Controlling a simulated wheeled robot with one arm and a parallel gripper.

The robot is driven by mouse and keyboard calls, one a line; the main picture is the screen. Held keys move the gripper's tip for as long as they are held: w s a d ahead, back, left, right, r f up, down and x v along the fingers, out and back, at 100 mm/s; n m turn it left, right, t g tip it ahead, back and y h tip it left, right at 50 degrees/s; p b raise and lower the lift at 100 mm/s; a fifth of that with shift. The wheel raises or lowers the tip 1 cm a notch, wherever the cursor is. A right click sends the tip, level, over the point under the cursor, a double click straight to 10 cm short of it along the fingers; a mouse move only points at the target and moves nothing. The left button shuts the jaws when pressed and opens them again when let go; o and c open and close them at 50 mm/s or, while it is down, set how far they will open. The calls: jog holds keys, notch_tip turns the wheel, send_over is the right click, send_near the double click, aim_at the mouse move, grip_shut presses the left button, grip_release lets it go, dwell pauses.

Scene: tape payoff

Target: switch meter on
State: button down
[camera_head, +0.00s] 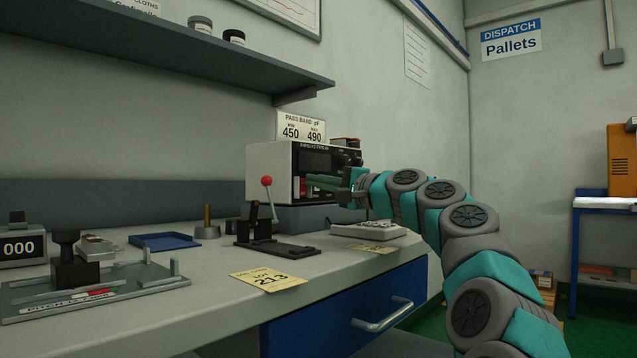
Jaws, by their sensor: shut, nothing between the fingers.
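The meter (268,172) is a box with a pale grey side and a black front, standing on a grey base on the bench. Its display window (315,160) is dark. A small red part shows low on the left of its front, and dark knobs show at the upper right. My gripper (343,188) is shut and empty, close to the lower part of the meter's front. I cannot tell whether it touches the front. My gripper and wrist hide part of the lower right front, and I cannot make out the switch.
A red-knobbed lever fixture (268,215) stands on the bench left of my arm, with a yellow tag (268,280) in front. A grey keypad-like block (367,230) lies below my wrist. A blue tray (164,241) and a pitch fixture (90,290) are at left. A shelf (180,50) overhangs.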

jog(key=shift+r, duration=0.1)
jog(key=r+p, duration=0.1)
jog(key=p, duration=0.1)
jog(key=shift+w+a+p, duration=0.1)
jog(key=shift+w+p, duration=0.05)
jog(key=shift+p, duration=0.2)
jog(key=r+v, duration=0.2)
jog(key=v, duration=1.1)
jog(key=shift+s+d+r, duration=0.3)
jog(key=shift+d+r, duration=0.05)
